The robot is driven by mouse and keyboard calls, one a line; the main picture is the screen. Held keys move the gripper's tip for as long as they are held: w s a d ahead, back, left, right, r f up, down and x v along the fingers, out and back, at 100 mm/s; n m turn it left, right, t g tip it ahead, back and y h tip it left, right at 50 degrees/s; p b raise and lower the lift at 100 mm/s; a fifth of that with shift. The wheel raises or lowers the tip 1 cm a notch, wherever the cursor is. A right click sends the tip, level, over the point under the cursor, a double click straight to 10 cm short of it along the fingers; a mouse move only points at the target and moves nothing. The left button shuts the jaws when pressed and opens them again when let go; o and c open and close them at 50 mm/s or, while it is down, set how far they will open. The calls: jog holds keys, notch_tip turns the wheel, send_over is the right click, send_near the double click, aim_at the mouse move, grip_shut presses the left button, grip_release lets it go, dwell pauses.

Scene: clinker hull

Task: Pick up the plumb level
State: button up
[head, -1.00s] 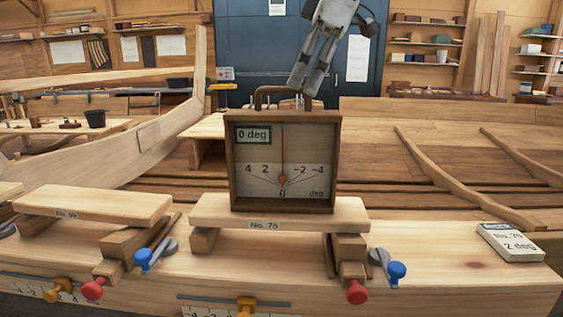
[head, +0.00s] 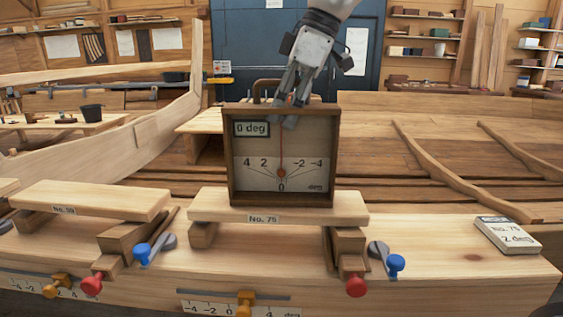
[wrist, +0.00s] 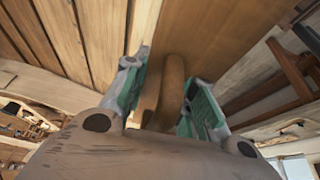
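The plumb level (head: 235,170) is a square wooden box with a dial, a red needle and a "0 deg" label. It stands upright on the wooden plank marked No. 75 (head: 330,207). A brown handle (head: 257,92) rises from its top; its right part is hidden by my gripper. My gripper (head: 283,114) points down at the top of the level, its fingertips overlapping the upper frame. In the wrist view, the two green-padded fingers (wrist: 165,95) are spread on either side of the brown handle (wrist: 173,78), with no clear grip on it.
A white card marked No. 75, 2 deg (head: 508,236) lies on the bench at right. Blue (head: 396,263) and red (head: 356,285) knobs stick out below the plank. Another plank (head: 90,198) sits at left.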

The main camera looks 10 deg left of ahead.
grip_shut()
jog(key=shift+r, duration=0.1)
